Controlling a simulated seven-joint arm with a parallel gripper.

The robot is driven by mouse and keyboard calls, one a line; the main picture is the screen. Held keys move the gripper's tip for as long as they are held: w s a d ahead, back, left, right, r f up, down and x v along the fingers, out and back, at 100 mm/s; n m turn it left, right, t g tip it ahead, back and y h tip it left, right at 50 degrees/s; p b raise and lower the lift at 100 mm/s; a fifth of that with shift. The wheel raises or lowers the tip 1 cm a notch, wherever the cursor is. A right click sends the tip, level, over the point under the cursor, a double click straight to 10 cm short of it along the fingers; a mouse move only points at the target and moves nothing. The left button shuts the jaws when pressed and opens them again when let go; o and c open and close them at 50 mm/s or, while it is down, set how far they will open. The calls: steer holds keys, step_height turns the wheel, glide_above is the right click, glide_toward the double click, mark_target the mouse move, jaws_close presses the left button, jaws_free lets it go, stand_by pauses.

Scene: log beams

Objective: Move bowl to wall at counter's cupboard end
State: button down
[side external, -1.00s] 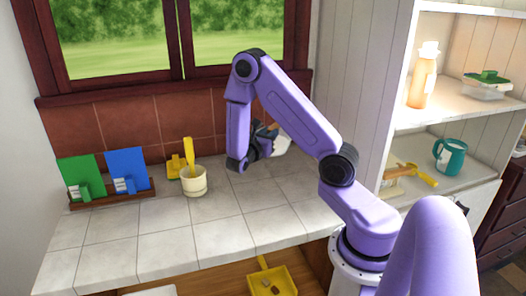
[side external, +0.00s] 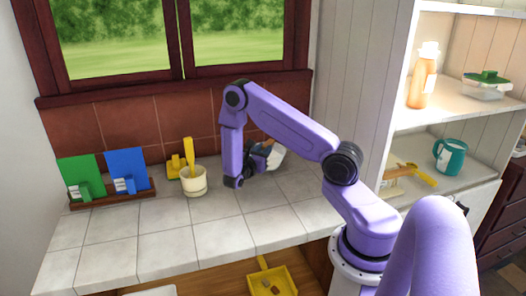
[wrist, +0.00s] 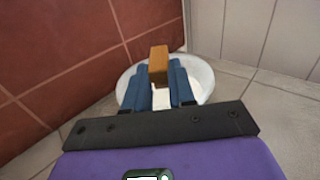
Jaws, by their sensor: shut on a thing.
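The white bowl (wrist: 203,77) is in the wrist view, below and beyond my fingertips. A brown block-like piece (wrist: 158,62), which looks like its handle, sits between the blue fingers. My gripper (wrist: 163,82) is shut on this piece and holds the bowl. In the side view, the bowl (side external: 277,155) shows as a tilted white shape beside my gripper (side external: 262,158), near the back right of the tiled counter (side external: 215,235). My arm hides part of it, and I cannot tell whether it touches the counter.
The red tiled back wall (wrist: 75,60) and the white panelled cupboard side (wrist: 245,35) meet close to the bowl. A cream pot (side external: 194,182) with a yellow utensil stands left of my arm. A rack (side external: 112,196) with green and blue boards is farther left. The front counter is clear.

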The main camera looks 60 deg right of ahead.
steer(key=shift+f, duration=0.1)
steer(key=c, duration=0.9)
jaws_free()
steer(key=shift+c, duration=0.2)
